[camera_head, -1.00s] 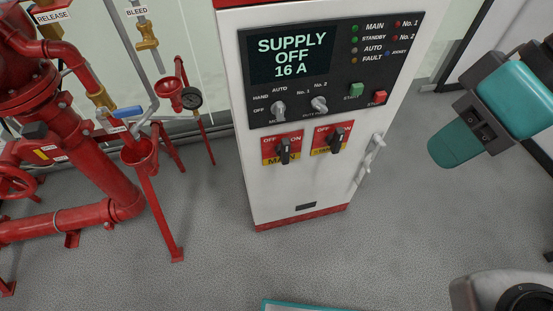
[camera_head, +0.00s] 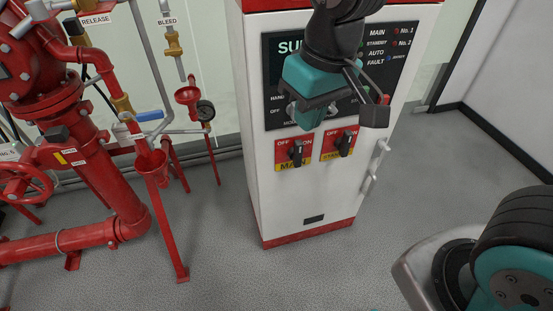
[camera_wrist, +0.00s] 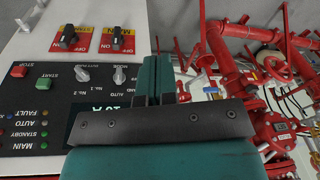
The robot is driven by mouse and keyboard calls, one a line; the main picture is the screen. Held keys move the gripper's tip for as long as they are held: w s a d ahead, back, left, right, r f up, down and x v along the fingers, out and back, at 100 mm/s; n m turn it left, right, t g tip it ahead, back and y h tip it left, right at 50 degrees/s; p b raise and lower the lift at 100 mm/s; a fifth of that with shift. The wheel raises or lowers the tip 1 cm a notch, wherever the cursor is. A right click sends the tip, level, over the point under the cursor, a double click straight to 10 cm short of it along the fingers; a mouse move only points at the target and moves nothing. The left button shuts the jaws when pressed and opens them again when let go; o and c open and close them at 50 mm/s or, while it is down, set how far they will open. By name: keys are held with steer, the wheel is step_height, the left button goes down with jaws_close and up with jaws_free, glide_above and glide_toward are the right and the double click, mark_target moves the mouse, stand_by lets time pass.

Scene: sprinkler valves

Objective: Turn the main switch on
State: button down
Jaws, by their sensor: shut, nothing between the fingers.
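The main switch (camera_head: 296,153) is a black rotary handle on a red and yellow plate marked OFF, ON and MAIN, on the front of the white cabinet. Its handle stands roughly upright; I cannot tell its exact setting. It also shows upside down in the wrist view (camera_wrist: 117,38). A similar standby switch (camera_head: 344,144) sits just to its right. My gripper (camera_head: 308,118) is in front of the control panel, above the main switch in the picture and apart from it. Its teal fingers show shut and empty in the wrist view (camera_wrist: 152,80). It hides most of the display and some knobs.
The white cabinet (camera_head: 290,213) stands on grey floor. A door handle (camera_head: 376,165) sticks out at its right edge. Red pipework (camera_head: 105,190) with valves and funnels fills the left. Floor in front of the cabinet is clear.

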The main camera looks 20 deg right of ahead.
steer(key=w+a+f+m+t+h+b, duration=0.1)
steer(key=w+a+f+m+h+b, duration=0.2)
steer(key=w+f, duration=0.7)
steer(key=m+t+h+b, duration=0.2)
steer(key=m+h+b, duration=0.15)
steer(key=b, duration=0.25)
glide_toward(294, 151)
step_height(294, 151, down, 5)
steer(key=w+a, duration=0.2)
steer(key=d+n, duration=0.1)
steer(key=d, duration=0.3)
steer(key=shift+h, duration=0.35)
